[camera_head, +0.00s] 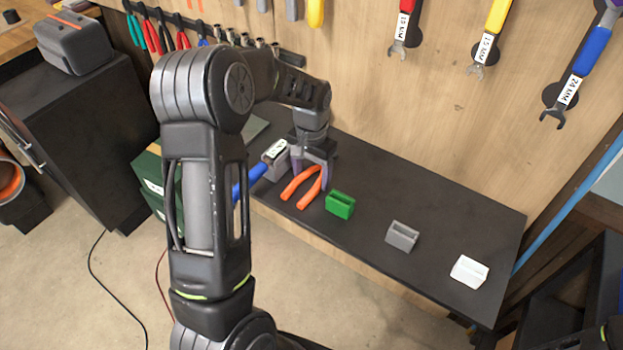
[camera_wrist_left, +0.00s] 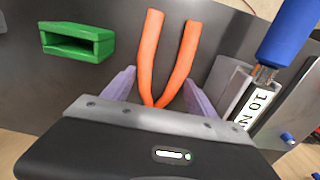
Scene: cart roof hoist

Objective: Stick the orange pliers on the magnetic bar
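The orange pliers (camera_head: 302,187) lie on the dark bench top with their handles spread towards the front edge. In the left wrist view the orange handles (camera_wrist_left: 150,45) show, and the head is hidden behind my gripper's body. My left gripper (camera_head: 312,178) is over the pliers, pointing down. Its two purple fingers (camera_wrist_left: 160,92) stand apart on either side of the pliers, with a gap visible on both sides. The black magnetic bar (camera_head: 292,58) is on the wooden wall, upper left, with several pliers and sockets on it. My right gripper is out of view.
A green holder (camera_head: 340,204) stands right of the pliers, then a grey holder (camera_head: 402,236) and a white holder (camera_head: 469,271). A blue-handled tool (camera_head: 250,181) in a grey holder is close on the left. Wrenches (camera_head: 490,40) hang on the wall.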

